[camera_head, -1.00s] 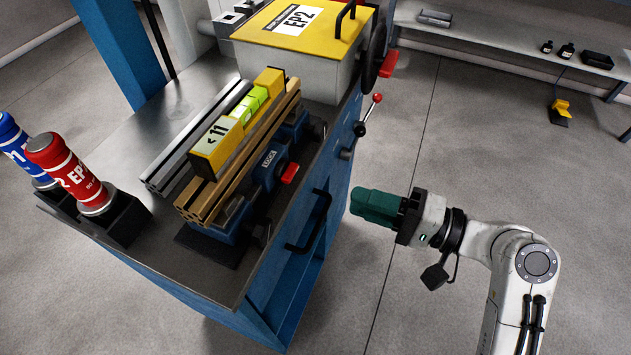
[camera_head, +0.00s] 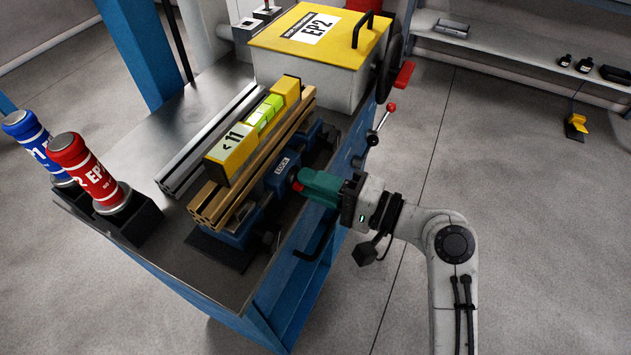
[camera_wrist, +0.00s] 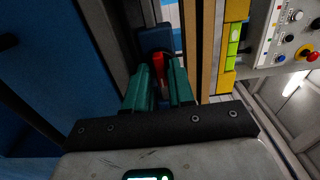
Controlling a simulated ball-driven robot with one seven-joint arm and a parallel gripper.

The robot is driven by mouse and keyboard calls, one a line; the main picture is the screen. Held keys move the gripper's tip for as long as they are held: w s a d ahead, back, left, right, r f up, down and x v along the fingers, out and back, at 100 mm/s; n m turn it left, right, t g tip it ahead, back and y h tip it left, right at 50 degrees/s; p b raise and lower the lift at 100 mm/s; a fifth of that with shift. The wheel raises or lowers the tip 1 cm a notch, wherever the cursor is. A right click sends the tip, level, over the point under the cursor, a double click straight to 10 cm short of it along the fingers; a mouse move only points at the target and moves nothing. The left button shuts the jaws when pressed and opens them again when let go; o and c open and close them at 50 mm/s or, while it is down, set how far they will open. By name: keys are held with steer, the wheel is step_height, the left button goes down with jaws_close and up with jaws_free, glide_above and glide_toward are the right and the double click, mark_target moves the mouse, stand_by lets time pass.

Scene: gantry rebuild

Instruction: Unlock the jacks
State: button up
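A blue jack body (camera_head: 272,184) with a white label sits on the bench's right side, under a bundle of brown bars (camera_head: 212,203). Its red lever (camera_head: 297,187) shows at the tip of my gripper (camera_head: 304,184). In the wrist view, the red lever (camera_wrist: 158,66) stands between the two green fingers of my gripper (camera_wrist: 160,78), in front of the blue jack. The fingers are apart, with dark gaps beside the lever; contact cannot be told. More blue jack parts show at both ends of the bars, partly hidden by them.
A yellow level marked 11 (camera_head: 233,147) lies on the bars, beside grey rails (camera_head: 190,155). Red (camera_head: 88,170) and blue (camera_head: 35,145) bottles stand in a black holder at left. A yellow-topped EP2 box (camera_head: 318,65) stands behind. A handle (camera_head: 315,243) juts below my gripper.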

jaws_close()
stand_by(0.5)
steer(key=n+b, duration=1.7)
steer(key=n, duration=0.1)
steer(key=shift+f, duration=0.15)
stand_by(0.4)
jaws_free()
